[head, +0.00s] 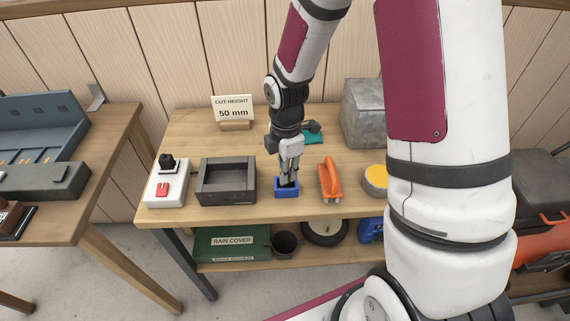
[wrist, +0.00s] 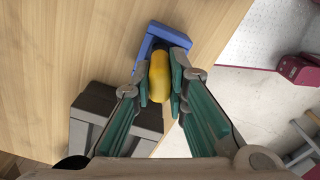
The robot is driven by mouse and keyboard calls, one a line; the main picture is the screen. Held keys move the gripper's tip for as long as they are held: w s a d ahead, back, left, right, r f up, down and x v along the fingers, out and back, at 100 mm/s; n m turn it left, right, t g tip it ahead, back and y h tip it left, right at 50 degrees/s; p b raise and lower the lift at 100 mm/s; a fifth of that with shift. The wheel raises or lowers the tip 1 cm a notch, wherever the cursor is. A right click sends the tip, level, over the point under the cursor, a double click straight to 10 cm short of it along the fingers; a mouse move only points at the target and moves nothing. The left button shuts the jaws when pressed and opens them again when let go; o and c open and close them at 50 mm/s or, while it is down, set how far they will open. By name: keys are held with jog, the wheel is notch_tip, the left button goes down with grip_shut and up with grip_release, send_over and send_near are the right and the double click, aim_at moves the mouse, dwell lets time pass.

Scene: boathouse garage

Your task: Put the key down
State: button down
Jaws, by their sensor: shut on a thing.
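My gripper (wrist: 160,80) is shut on a yellow rounded piece, the key (wrist: 159,77), held between its teal finger pads in the wrist view. The key's far end is hidden or dark against a blue holder (wrist: 153,33) just beyond the fingertips. In the head view my gripper (head: 288,182) points down right at the small blue holder (head: 287,194) near the front edge of the workbench. The key cannot be made out there. I cannot tell whether it touches the holder.
On the workbench (head: 190,130), a dark square tray (head: 227,203) and a white switch box (head: 166,190) stand left of the holder. An orange tool (head: 330,180), a yellow-topped tin (head: 376,178) and a grey metal box (head: 360,112) are right. A cut-height sign (head: 233,107) stands behind.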

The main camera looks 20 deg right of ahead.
jog(key=shift+f, duration=0.45)
dwell(0.5)
jog(key=c, duration=1.5)
grip_release()
notch_tip(320, 180, up, 12)
grip_shut()
dwell(0.3)
